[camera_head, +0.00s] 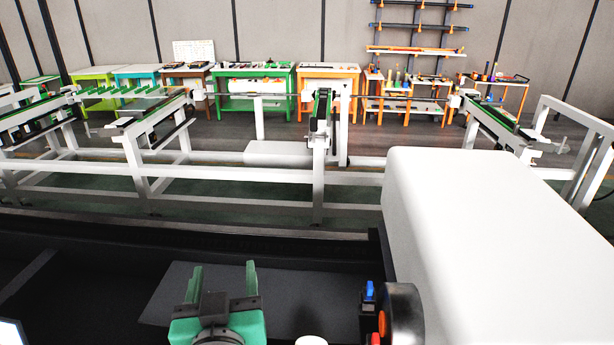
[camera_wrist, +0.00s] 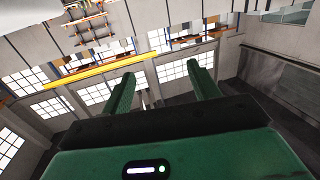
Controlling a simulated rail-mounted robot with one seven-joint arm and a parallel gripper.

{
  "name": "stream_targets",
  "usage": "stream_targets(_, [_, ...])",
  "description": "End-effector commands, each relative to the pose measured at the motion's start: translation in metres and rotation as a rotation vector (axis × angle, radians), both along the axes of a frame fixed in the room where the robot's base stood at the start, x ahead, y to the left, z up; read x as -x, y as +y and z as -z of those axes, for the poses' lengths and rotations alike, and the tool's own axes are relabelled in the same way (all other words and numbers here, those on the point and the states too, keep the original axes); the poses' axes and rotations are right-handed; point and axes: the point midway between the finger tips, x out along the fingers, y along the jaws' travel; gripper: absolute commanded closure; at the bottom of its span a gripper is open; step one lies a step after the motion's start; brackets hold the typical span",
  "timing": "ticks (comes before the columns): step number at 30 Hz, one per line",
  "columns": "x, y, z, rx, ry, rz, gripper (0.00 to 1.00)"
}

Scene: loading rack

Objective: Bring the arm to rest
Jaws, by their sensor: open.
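My gripper (camera_head: 223,283) shows at the bottom of the head view, green with a dark grey middle. Its two green fingers stand apart and point up and away. Nothing is between them. In the wrist view my gripper (camera_wrist: 160,92) is also open and empty, with the hall's windows and ceiling beyond the fingers. It is clear of the loading rack (camera_head: 250,174), whose white frame stands farther off. Most of my arm is out of view.
A large white box-shaped body (camera_head: 480,230) fills the right side of the head view, close to my gripper. A dark flat surface (camera_head: 310,290) lies around and beyond the gripper. Coloured workbenches (camera_head: 255,85) stand along the far wall. A yellow beam (camera_wrist: 100,70) crosses the wrist view.

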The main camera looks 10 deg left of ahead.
Motion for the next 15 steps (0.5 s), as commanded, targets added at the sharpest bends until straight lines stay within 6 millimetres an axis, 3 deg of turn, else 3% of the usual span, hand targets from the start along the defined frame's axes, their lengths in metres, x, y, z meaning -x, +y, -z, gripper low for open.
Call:
stream_targets(1, [0.006, -0.03, -0.038, -0.028, -0.086, 0.047, 0.4])
stream_targets(5, [0.04, -0.1, -0.127, -0.083, -0.318, 0.159, 0.4])
stream_targets(8, [0.085, -0.151, -0.189, -0.11, -0.505, 0.246, 0.4])
stream_targets(10, [0.126, -0.183, -0.227, -0.121, -0.64, 0.306, 0.4])
stream_targets(12, [0.127, -0.181, -0.289, -0.128, -0.642, 0.301, 0.4])
stream_targets(15, [0.125, -0.18, -0.327, -0.137, -0.635, 0.294, 0.4])
